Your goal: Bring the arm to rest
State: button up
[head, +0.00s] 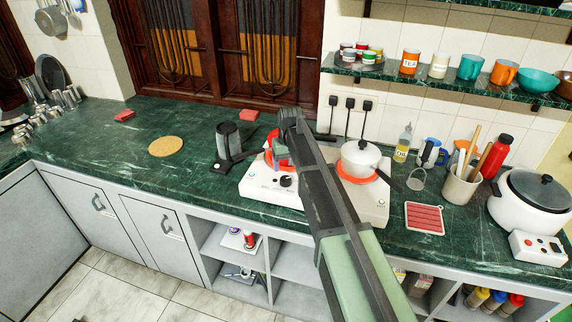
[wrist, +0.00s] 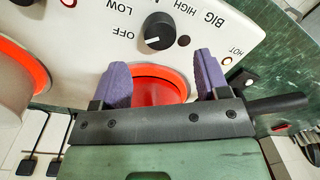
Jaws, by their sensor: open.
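My gripper (head: 280,160) is over the left part of the white two-burner stove (head: 265,192), at the end of my arm, which crosses the middle of the head view. In the wrist view, my gripper (wrist: 160,72) has its two purple fingers wide apart with nothing between them. A red burner (wrist: 160,92) shows between and behind the fingers. A black knob (wrist: 158,30) on the stove's panel lies beyond the fingertips, its white mark toward OFF. The burner under my gripper is partly hidden by it in the head view.
A white pot (head: 360,158) sits on the right burner. A black jug (head: 228,142) stands just left of the stove. An oil bottle (head: 403,143), utensil holder (head: 460,188) and rice cooker (head: 535,200) stand to the right. The green counter is mostly clear at left, around a round mat (head: 166,146).

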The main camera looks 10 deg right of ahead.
notch_tip(320, 180, up, 5)
jog(key=p, duration=0.2)
jog(key=shift+d+p, duration=0.15)
jog(key=shift+p, duration=0.25)
jog(key=shift+f, duration=0.1)
jog(key=s+m, duration=0.1)
jog(key=s, duration=2.8)
jog(key=shift+s+a+h, duration=0.4)
